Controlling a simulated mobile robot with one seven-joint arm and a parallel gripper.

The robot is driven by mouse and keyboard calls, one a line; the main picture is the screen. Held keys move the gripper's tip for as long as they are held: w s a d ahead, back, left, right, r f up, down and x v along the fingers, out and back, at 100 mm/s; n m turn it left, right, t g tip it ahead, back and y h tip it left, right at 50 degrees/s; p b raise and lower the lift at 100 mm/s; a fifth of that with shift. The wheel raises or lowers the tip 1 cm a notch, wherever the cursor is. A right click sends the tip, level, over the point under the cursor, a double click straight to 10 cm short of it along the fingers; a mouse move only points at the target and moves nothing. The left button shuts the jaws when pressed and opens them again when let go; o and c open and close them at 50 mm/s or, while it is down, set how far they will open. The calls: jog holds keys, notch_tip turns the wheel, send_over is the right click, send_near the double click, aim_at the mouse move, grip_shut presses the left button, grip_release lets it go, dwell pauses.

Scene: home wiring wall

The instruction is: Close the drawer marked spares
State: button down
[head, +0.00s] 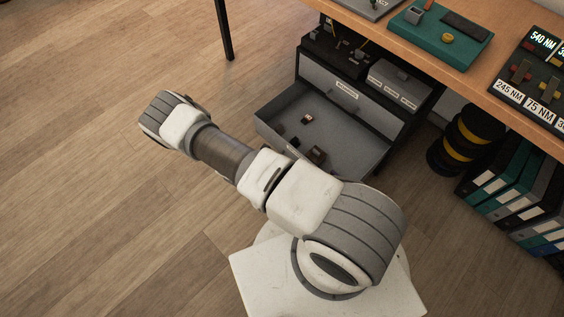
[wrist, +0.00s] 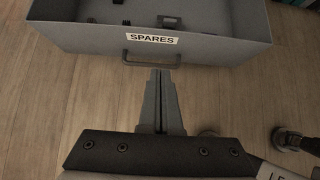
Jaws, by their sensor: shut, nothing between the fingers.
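The drawer marked SPARES (wrist: 215,45) is pulled out and fills the top of the wrist view, with its white label (wrist: 152,38) and a bar handle (wrist: 152,60) on the front. In the head view the same open drawer (head: 350,150) is the lower one of a dark cabinet, with a few small dark parts inside. My gripper (wrist: 160,72) is shut and empty. Its fingertips appear just below the handle in the wrist view; I cannot tell whether they touch it. In the head view my arm hides the fingers.
An upper drawer (head: 345,92) looks shut. The cabinet stands under a wooden table (head: 480,95) holding trays. Black and yellow spools (head: 465,140) and a row of binders (head: 515,185) stand to the right. The wooden floor (head: 100,120) at left is clear.

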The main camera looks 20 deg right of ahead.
aim_at(300, 155)
jog(key=b+x, duration=0.1)
jog(key=x, duration=0.2)
jog(key=r+b+x, duration=0.1)
jog(key=b+x, duration=0.1)
jog(key=x, duration=0.2)
jog(key=d+b+x, duration=0.1)
jog(key=x, duration=0.2)
jog(key=shift+w+d, duration=0.25)
jog(key=shift+w, duration=0.05)
jog(key=shift+w+d, duration=0.2)
jog(key=shift+d, duration=0.35)
jog(key=shift+d+r, duration=0.1)
